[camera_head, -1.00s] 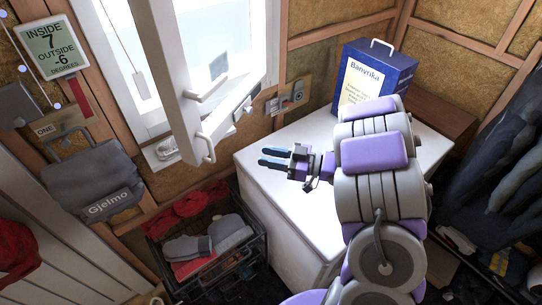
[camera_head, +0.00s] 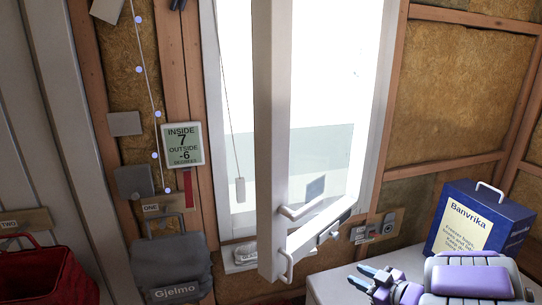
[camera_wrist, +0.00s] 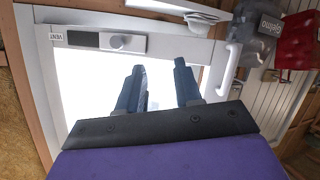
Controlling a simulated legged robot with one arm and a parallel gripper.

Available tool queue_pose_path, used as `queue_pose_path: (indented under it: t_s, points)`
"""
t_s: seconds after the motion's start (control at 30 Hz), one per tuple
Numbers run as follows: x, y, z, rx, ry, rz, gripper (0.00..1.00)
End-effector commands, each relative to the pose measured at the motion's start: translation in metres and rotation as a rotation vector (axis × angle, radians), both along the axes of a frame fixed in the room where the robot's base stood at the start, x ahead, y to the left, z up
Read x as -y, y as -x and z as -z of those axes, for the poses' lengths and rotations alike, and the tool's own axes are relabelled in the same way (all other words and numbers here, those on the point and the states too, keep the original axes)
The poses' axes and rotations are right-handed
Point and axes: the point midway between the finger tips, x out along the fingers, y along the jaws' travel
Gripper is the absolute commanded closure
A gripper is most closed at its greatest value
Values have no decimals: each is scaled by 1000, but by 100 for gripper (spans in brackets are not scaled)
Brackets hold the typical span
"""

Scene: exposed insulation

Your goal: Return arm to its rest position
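My arm (camera_head: 470,278) shows at the bottom right of the head view, its lower part cut off by the frame. It is held out above the white cabinet top (camera_head: 325,287). My gripper (camera_head: 366,277) points left, towards the open window sash (camera_head: 272,140). In the wrist view, the two dark fingers of my gripper (camera_wrist: 157,85) stand apart with nothing between them. The window vent strip (camera_wrist: 100,41) and a white handle (camera_wrist: 229,70) show beyond them.
A grey Gjelmo bag (camera_head: 172,265) and a red bag (camera_head: 45,277) hang on the left wall.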

Motion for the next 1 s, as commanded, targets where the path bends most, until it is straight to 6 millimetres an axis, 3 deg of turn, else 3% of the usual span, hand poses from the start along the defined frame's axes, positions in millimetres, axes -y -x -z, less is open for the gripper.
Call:
queue_pose_path:
  t_s: [0.2,0.47,0.73,1.0]
  points:
    - [36,-20,-14,-20,198,225,66]
    - [76,-11,-34,-97,342,504,66]
    - [96,33,-45,-241,393,762,66]
    - [84,102,-35,-460,368,941,66]
